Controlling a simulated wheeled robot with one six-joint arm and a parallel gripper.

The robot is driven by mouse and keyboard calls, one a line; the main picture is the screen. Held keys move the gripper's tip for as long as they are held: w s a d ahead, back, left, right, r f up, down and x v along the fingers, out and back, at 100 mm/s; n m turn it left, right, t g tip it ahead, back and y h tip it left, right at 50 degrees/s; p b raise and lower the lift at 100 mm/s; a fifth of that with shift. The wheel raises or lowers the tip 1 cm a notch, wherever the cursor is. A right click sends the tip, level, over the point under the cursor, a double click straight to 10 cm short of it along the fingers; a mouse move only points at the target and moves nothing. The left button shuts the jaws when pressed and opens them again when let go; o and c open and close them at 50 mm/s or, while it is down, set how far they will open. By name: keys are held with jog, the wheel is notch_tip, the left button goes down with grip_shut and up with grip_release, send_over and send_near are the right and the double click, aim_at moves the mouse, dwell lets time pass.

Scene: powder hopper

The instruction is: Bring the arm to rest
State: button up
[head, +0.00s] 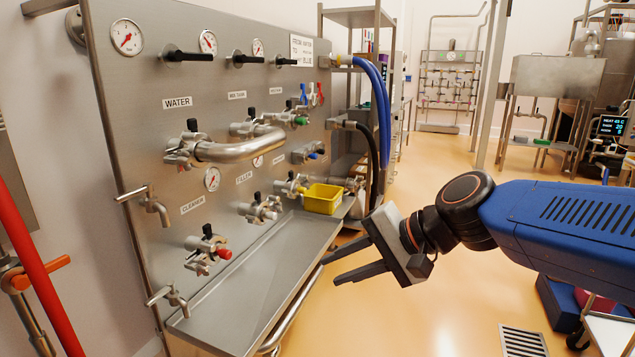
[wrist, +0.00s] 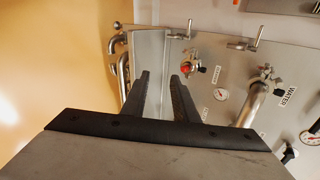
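My gripper (head: 328,271) is in front of the steel panel, just off the front edge of its drip tray (head: 215,300). Its two dark fingers point left towards the tray and stand apart with nothing between them. In the wrist view my gripper (wrist: 160,80) also shows both fingers apart and empty, with the panel beyond them. My blue arm reaches in from the right of the head view, held out over the floor. It touches nothing that I can see.
The steel panel (head: 130,100) carries gauges, valves, taps and a bent pipe (head: 240,148). A yellow bin (head: 323,198) sits at the tray's far end. Blue and black hoses (head: 384,110) hang behind it. A handrail (head: 300,311) runs along the tray's front. The orange floor (head: 450,270) is open.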

jog(key=s+d+f+n+h, duration=0.2)
jog(key=s+d+f+h, duration=0.1)
jog(key=d, duration=0.5)
jog(key=s+d+f+n+h, duration=0.2)
jog(key=s+d+f, duration=0.3)
jog(key=d, duration=0.3)
jog(key=s+d+f+n+h, duration=0.2)
jog(key=s+d+f+h, duration=0.2)
jog(key=d, duration=0.4)
jog(key=shift+s+d+f, duration=0.3)
jog(key=shift+f, duration=0.1)
